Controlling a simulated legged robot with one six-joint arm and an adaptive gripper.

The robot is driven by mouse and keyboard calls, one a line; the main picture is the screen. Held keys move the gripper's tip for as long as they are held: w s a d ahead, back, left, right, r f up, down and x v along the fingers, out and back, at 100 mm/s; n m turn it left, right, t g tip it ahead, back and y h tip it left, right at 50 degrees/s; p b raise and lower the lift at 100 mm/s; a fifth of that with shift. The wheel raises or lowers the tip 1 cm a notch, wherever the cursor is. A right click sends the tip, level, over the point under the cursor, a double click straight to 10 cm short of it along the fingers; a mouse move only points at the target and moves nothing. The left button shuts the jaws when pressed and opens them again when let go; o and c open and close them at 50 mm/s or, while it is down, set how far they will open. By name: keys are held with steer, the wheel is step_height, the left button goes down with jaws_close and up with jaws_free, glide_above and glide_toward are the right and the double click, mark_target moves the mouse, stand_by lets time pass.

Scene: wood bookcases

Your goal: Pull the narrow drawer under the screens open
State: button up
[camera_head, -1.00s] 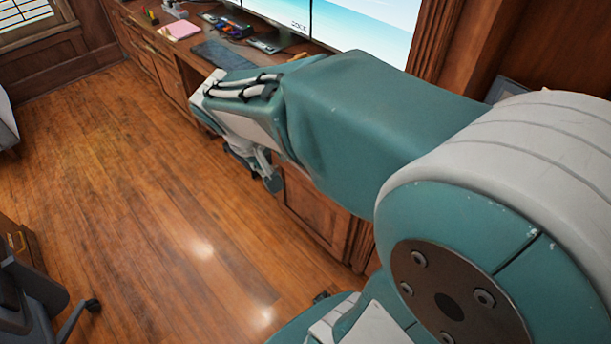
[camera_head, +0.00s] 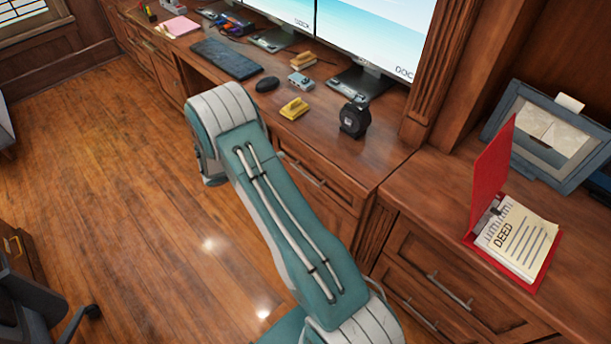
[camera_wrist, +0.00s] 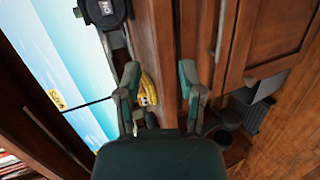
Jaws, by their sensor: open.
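The narrow drawer (camera_head: 318,188) is in the wooden desk front below the screens (camera_head: 365,35). It looks shut and has a slim metal bar handle (camera_head: 302,173). My arm covers its left part in the head view. In the wrist view, turned sideways, the drawer front (camera_wrist: 203,28) and its handle (camera_wrist: 221,32) lie right of and above my gripper (camera_wrist: 160,88). My gripper is open, with nothing between its fingers; the yellow stapler-like item (camera_wrist: 147,92) shows beyond the gap, on the desktop. The head view hides the fingers behind my arm.
A red folder (camera_head: 493,165) stands open on the right cabinet. A cabinet door (camera_wrist: 272,35) lies below the drawer.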

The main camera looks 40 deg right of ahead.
mark_target(305, 174)
step_height(305, 174, down, 15)
steer(key=d+n+t+h, duration=0.2)
steer(key=t, duration=0.1)
steer(key=x, duration=1)
steer(key=shift+d, duration=0.15)
jaws_close()
